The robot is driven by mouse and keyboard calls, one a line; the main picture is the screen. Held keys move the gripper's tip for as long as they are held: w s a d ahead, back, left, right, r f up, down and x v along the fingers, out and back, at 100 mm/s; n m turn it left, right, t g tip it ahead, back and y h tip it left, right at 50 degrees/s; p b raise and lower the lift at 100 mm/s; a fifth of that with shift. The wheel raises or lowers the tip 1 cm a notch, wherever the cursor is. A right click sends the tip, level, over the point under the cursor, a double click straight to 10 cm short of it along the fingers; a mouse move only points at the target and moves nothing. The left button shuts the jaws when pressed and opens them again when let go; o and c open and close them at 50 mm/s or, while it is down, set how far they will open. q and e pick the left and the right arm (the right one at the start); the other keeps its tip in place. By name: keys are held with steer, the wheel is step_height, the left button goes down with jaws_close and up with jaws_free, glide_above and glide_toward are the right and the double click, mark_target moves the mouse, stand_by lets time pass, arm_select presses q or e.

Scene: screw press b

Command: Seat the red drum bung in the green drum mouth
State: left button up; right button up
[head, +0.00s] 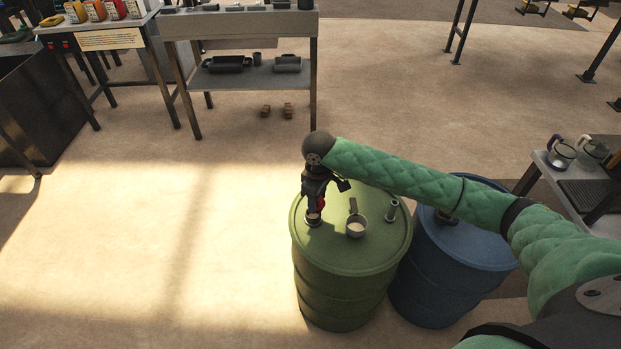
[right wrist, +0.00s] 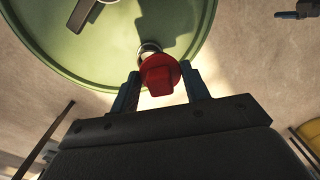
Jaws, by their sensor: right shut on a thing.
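The green drum (head: 345,272) stands upright on the floor, and its top also shows in the right wrist view (right wrist: 60,45). Its mouth (head: 313,221) is a pale metal ring near the left edge of the top. My right gripper (head: 317,204) points down over this mouth, shut on the red drum bung (right wrist: 160,74). In the right wrist view the bung sits between the two fingers and hides most of the mouth ring (right wrist: 149,47). I cannot tell whether the bung touches the ring. My left gripper is not in view.
A blue drum (head: 455,255) stands close on the right, under my right arm. A side table (head: 540,170) holds jugs. The floor to the left is clear.

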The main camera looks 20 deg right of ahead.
steer(key=n+p, duration=0.2)
steer(key=w+n+p, duration=0.1)
steer(key=n+p, duration=0.1)
steer(key=n, duration=0.1)
steer(key=w+r+n+p, duration=0.1)
steer(key=n+p, duration=0.1)
steer(key=n, duration=0.1)
steer(key=shift+w+a, duration=0.1)
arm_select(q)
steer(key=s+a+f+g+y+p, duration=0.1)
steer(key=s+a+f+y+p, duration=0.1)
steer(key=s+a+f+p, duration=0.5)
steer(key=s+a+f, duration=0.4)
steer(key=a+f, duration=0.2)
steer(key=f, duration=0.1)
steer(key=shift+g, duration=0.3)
arm_select(e)
steer(key=n, duration=0.3)
steer(key=w+n, duration=0.1)
steer(key=n, duration=0.5)
steer(key=shift+w+f+n, duration=0.2)
steer(key=shift+f+n, duration=0.1)
steer(key=shift+f, duration=0.1)
arm_select(q)
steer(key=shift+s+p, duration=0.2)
steer(key=shift+p, duration=0.15)
